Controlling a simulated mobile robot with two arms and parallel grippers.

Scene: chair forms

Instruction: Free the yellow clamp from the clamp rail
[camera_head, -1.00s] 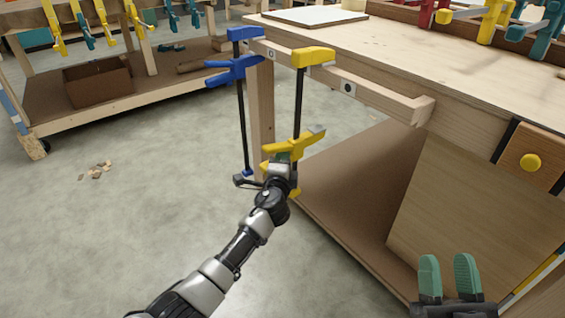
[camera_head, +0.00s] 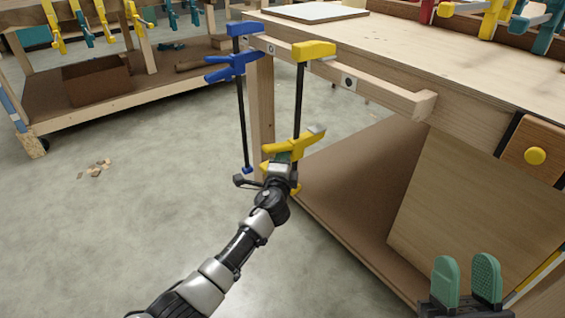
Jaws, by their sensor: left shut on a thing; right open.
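The yellow clamp (camera_head: 314,50) hangs upright on the wooden clamp rail (camera_head: 386,88) along the bench edge. Its yellow top jaw is at the rail and its dark bar runs down. My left gripper (camera_head: 283,158) is shut on the clamp's lower yellow part, and its fingers are partly hidden there. I cannot tell whether the top jaw is raised off the rail. My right gripper (camera_head: 467,281) is open and empty at the lower right, its two green fingertips pointing up.
A blue clamp (camera_head: 233,66) hangs on the rail just left of the yellow one. The workbench (camera_head: 450,65) carries red and teal clamps at the back. A lower shelf (camera_head: 345,185) and leaning board (camera_head: 470,210) lie below. Open floor (camera_head: 120,230) spreads left.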

